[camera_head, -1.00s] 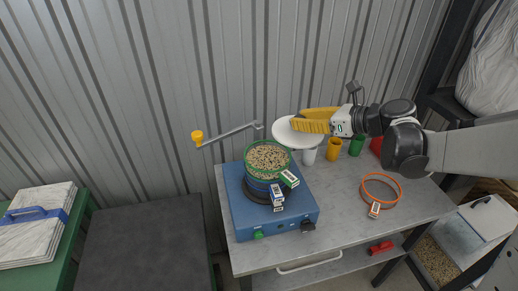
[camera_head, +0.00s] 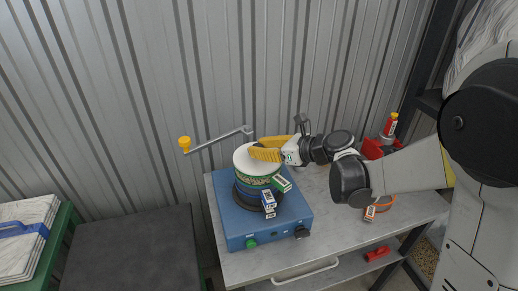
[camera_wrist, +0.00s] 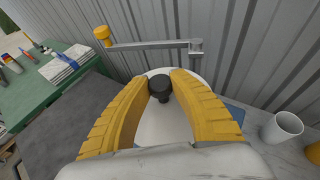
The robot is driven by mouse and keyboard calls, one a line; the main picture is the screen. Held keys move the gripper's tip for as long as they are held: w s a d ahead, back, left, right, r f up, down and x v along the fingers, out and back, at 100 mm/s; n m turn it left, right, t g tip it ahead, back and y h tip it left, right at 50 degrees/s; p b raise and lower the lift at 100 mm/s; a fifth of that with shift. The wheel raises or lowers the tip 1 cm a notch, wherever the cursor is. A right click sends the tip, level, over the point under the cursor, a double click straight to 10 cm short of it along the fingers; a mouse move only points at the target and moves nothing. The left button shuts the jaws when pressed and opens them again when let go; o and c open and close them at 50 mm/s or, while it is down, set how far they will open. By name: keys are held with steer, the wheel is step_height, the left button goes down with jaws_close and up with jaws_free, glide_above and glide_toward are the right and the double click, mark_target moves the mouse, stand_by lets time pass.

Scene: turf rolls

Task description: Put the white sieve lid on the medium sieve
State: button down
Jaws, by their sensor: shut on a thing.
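The white sieve lid (camera_head: 243,160) is over the top of the green-rimmed sieve (camera_head: 254,181), the upper one in the stack. The lid hides most of the sieve's top; a strip of its green rim shows below the lid. I cannot tell whether the lid touches the rim. My gripper (camera_head: 263,153) has yellow fingers and is shut on the lid's black knob. In the wrist view the fingers (camera_wrist: 160,82) are on both sides of the knob (camera_wrist: 159,86), with the white lid (camera_wrist: 165,125) beneath. The sieve is hidden there.
The stack stands on a blue shaker base (camera_head: 230,226) on the grey table (camera_head: 335,235). A crank arm with a yellow knob (camera_head: 184,142) reaches out at the left. A white cup (camera_wrist: 283,128) stands nearby.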

steer(key=shift+f, duration=0.2)
steer(key=c, duration=1.2)
jaws_free()
steer(key=shift+c, duration=0.2)
steer(key=shift+r, duration=0.1)
